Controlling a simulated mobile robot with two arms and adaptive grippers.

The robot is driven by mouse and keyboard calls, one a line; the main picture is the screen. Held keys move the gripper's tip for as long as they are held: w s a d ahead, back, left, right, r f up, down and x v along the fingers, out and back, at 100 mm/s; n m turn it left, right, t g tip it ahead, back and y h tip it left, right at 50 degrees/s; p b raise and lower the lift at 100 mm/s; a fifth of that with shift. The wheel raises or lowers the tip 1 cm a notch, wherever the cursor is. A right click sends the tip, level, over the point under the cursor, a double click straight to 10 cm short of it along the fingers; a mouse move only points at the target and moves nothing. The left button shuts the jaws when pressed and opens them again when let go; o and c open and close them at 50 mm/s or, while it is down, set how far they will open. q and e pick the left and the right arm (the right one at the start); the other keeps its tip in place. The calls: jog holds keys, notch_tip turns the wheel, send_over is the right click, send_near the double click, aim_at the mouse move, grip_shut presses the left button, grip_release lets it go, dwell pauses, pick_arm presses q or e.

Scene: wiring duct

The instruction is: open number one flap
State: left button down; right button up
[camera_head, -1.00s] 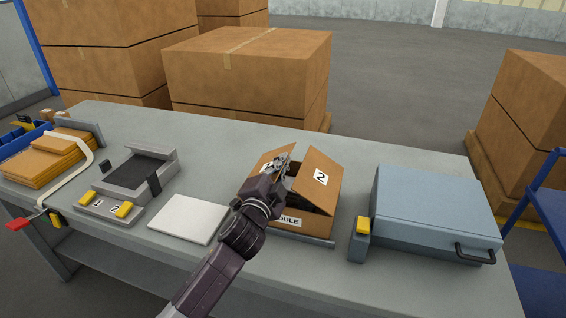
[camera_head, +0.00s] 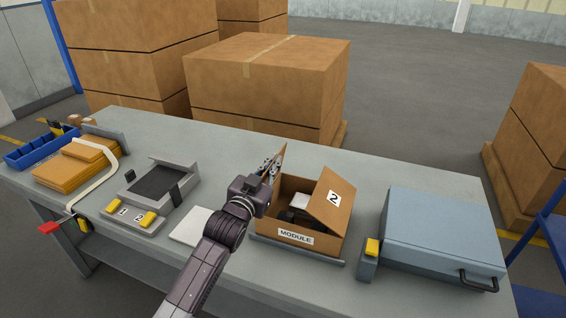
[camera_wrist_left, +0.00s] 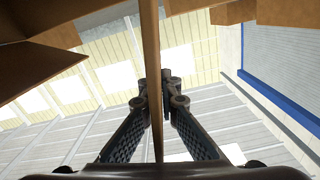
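An open-topped cardboard box (camera_head: 322,244) labelled "MODULE" stands on the bench. Its number one flap (camera_head: 280,157), on the left side, stands nearly upright and shows almost edge-on; its number is not visible now. The number two flap (camera_head: 335,193) on the right leans up over the box. My left gripper (camera_head: 269,166) is at the upper part of the number one flap. In the left wrist view the thin cardboard edge (camera_wrist_left: 151,50) runs between the two fingers (camera_wrist_left: 168,92), which are closed against it. My right gripper is out of view.
A white pad (camera_head: 190,226) lies left of the box, partly behind my arm. A grey fixture with yellow clips (camera_head: 147,218) stands further left. A blue-grey case (camera_head: 440,228) stands to the right. Large cartons (camera_head: 265,85) stand behind the bench.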

pick_arm(q)
jog(key=shift+w+a+f+n+p, duration=0.1)
jog(key=shift+w+a+n+p, duration=0.2)
jog(key=shift+a+n, duration=0.8)
jog(key=shift+w+a+n+p, duration=0.1)
jog(key=shift+w+a+n, duration=0.25)
jog(key=shift+a+n, duration=0.75)
jog(key=shift+d, duration=0.1)
jog(key=c, duration=2.2)
grip_release()
jog(key=v, duration=1.2)
